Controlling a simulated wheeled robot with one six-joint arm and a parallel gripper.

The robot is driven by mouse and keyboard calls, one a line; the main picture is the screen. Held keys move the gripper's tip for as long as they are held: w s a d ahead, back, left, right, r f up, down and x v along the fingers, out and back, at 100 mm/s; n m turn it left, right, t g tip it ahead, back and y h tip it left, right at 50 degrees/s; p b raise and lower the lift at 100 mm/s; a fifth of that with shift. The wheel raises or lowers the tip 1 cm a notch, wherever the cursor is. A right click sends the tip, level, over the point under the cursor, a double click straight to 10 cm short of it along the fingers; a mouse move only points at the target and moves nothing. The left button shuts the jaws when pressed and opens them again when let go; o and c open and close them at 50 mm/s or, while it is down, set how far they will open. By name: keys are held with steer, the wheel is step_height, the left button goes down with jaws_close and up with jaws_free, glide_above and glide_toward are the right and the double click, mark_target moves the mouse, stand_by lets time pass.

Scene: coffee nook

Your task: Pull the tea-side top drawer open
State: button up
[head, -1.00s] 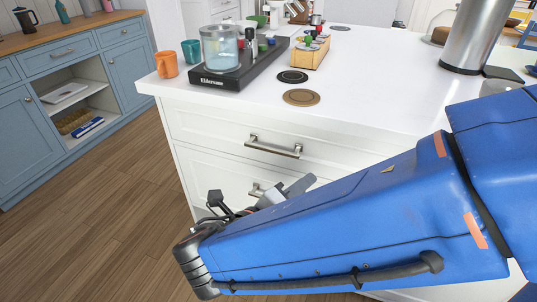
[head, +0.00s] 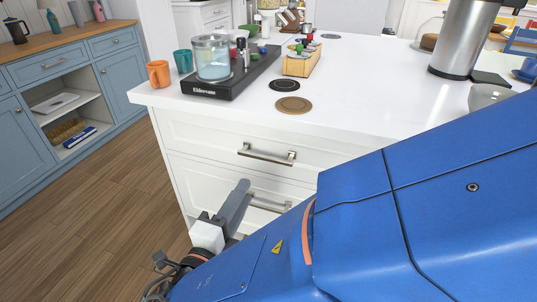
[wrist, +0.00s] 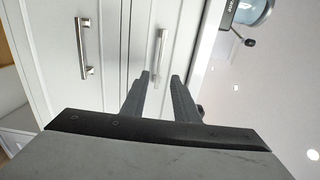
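The top drawer (head: 220,136) is in the white island's front, below the counter with the tea things, and looks shut. Its metal bar handle (head: 266,156) shows in the head view. In the wrist view, turned sideways, the top drawer's handle (wrist: 161,50) lies ahead, in line with the gap between the fingertips. My gripper (wrist: 160,76) is open and empty, fingers on either side of that line; I cannot tell whether they reach the handle. In the head view my gripper (head: 242,187) is in front of the drawers, lower than the top handle, partly hidden by my arm.
A lower drawer handle (head: 268,203) shows behind my gripper, and also in the wrist view (wrist: 83,48). A black tray (head: 225,86) with a glass kettle (head: 212,60), an orange mug (head: 159,74) and a teal mug (head: 183,62) stand on the counter. Wood floor (head: 95,215) is clear at left.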

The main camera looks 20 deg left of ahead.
mark_target(264, 160)
steer(key=w, duration=0.8)
steer(key=w+d, duration=0.1)
steer(key=w, duration=0.3)
steer(key=shift+w, duration=0.2)
jaws_close()
stand_by(1.2)
